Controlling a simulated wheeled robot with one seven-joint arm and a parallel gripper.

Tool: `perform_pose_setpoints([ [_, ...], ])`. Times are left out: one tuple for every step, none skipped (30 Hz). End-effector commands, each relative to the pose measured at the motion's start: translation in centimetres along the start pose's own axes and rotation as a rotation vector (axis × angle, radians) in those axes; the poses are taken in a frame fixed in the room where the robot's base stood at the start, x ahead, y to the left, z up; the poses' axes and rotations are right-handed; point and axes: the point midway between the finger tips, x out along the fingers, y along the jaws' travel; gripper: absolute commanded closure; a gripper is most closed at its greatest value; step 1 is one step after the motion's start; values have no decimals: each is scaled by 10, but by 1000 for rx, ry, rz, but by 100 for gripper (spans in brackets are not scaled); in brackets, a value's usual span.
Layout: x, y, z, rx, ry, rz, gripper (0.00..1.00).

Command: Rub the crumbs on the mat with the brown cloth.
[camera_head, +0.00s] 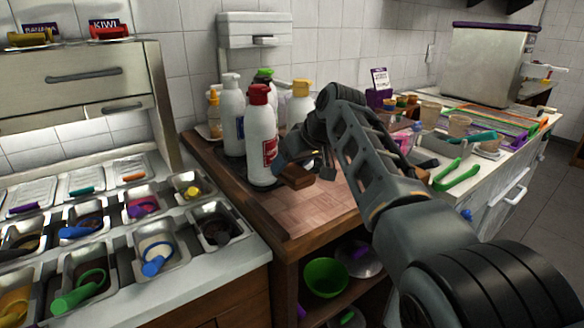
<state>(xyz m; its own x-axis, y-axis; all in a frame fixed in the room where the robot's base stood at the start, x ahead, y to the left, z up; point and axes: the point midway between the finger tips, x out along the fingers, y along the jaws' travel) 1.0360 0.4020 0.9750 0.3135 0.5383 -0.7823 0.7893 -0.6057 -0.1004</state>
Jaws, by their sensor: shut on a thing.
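The brown cloth (296,178) looks like a small brown block just right of the red-capped white bottle. My gripper (288,166) is shut on the cloth and holds it over or on the mat; I cannot tell whether it touches. The fingertips are mostly hidden. The mat (312,208) is a pinkish-brown, tile-patterned surface on the wooden counter. I cannot make out the crumbs at this size.
Several squeeze bottles, one a red-capped bottle (261,137), stand close left of and behind the cloth. Topping bins (156,250) line the left counter. A white counter (475,170) with cups and green tongs (447,175) is at right. The mat's front is clear.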

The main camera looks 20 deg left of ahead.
Motion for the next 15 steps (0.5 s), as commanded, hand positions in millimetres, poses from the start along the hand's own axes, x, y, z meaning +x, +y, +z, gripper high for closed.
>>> perform_pose_setpoints([
  [-7,0,-5,0,0,0,84],
  [-8,-1,-6,0,0,1,84],
  [-11,-1,-8,0,-1,1,84],
  [-13,-1,-9,1,-1,1,84],
  [-14,-1,-10,1,-2,0,84],
  [-15,-1,-10,1,-3,0,84],
  [-15,-1,-10,1,-3,0,84],
  [-15,-1,-10,2,-4,0,84],
  [-14,-1,-10,2,-4,0,84],
  [-14,-1,-9,2,-5,0,84],
  [-14,-1,-9,2,-5,0,84],
  [-14,-1,-9,2,-5,0,84],
  [-14,-1,-9,2,-5,0,84],
  [-14,-1,-9,2,-6,0,84],
  [-14,-1,-9,2,-6,0,84],
])
